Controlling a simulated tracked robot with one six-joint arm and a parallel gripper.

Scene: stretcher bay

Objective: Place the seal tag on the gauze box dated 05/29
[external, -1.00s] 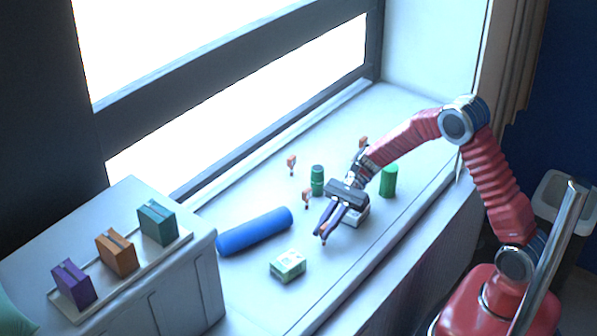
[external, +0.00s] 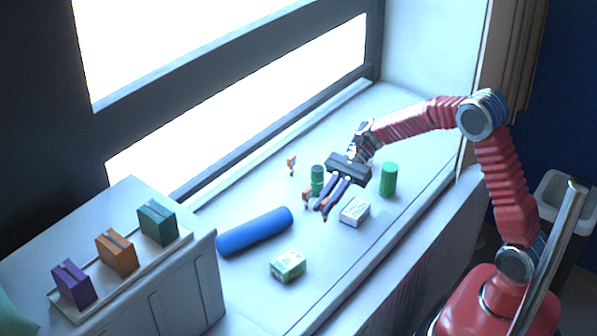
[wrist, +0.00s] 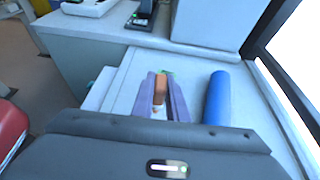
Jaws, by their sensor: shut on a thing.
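My gripper (external: 323,210) is shut on an orange seal tag (wrist: 158,90), which shows between the purple fingers in the wrist view. It is held above the sill. A green-and-white box (external: 288,265) lies in front and to the left of the gripper. A white box (external: 354,211) lies to the right of the fingertips. I cannot read a date on either box. Another small orange tag (external: 306,195) stands just left of the fingers, and one more (external: 291,162) stands farther back.
A blue roll (external: 254,231) lies left of the gripper. A dark green cylinder (external: 317,180) stands behind the fingers and a brighter green cylinder (external: 388,180) to the right. Purple, orange and teal boxes sit on a tray (external: 130,270) at left. The sill's front right is clear.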

